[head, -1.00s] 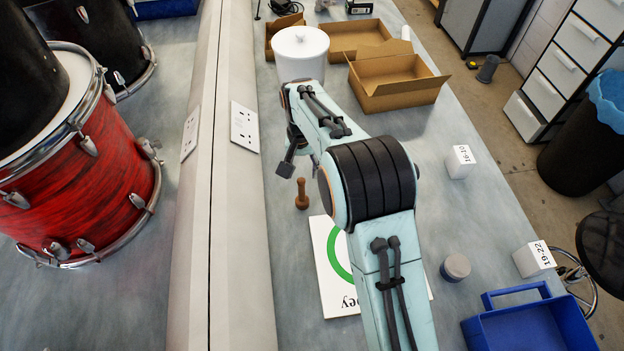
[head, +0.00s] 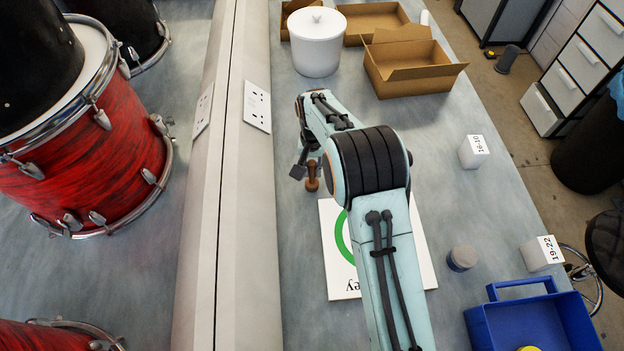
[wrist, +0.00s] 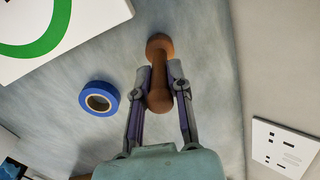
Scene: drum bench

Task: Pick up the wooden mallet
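The brown wooden mallet (head: 313,178) stands on the grey bench beside my gripper in the head view, partly hidden by my arm. In the wrist view the mallet (wrist: 159,98) has a round end, a narrower middle and a second wider end. My gripper (wrist: 160,76) is open, with one finger on each side of the mallet's middle. The fingers are close to it, and I cannot tell whether either touches. In the head view my gripper (head: 299,171) is low over the bench, just left of the mallet.
A white card with a green ring (head: 337,270) lies near the mallet. A blue tape roll (wrist: 99,98) lies left of it in the wrist view. A pale trunking ridge (head: 232,200) runs along the left. A white pot (head: 317,50) and cardboard boxes (head: 415,75) stand behind.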

